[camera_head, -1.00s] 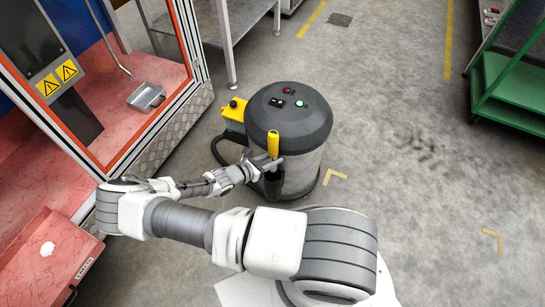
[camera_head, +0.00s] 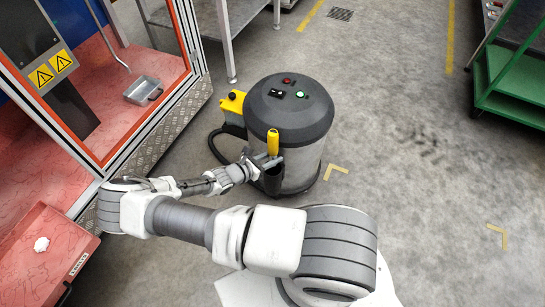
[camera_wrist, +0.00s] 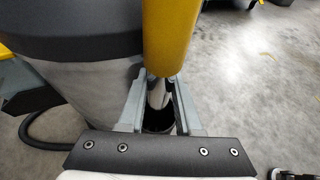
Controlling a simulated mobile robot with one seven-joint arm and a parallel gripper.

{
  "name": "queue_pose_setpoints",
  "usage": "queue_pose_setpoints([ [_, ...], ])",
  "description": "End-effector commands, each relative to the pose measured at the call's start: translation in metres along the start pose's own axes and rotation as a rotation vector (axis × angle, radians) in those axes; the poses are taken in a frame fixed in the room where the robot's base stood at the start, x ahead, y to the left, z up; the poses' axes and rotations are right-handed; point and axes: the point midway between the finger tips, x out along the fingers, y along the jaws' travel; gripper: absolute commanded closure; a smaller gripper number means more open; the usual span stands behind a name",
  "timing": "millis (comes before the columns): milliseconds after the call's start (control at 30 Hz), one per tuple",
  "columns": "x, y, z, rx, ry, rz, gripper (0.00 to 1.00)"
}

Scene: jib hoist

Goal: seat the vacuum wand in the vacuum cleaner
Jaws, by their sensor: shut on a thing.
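The vacuum cleaner (camera_head: 300,150) is a round drum with a dark lid and a grey body, standing on the floor. The vacuum wand (camera_head: 272,143) has a yellow grip and stands upright at the drum's near side. In the wrist view the wand (camera_wrist: 167,35) shows its yellow grip above a metal tube, with a dark round holder (camera_wrist: 158,121) below it. My gripper (camera_head: 268,160) is shut on the wand just under the yellow grip; it also shows in the wrist view (camera_wrist: 158,88). The wand's lower end is hidden by the gripper and holder.
A machine enclosure with an orange frame (camera_head: 150,128) stands at the left. A red box (camera_head: 45,250) is at the lower left. A green cart (camera_head: 510,85) stands at the upper right. The floor right of the cleaner is clear.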

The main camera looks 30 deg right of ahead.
Motion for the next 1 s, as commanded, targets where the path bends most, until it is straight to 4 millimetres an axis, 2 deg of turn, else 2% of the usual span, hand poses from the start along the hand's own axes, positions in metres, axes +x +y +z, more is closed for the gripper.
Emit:
queue_pose_setpoints([
  [1000, 0.0036, 0.0000, -0.0078, 0.000, -0.001, 0.000, 1.00],
])
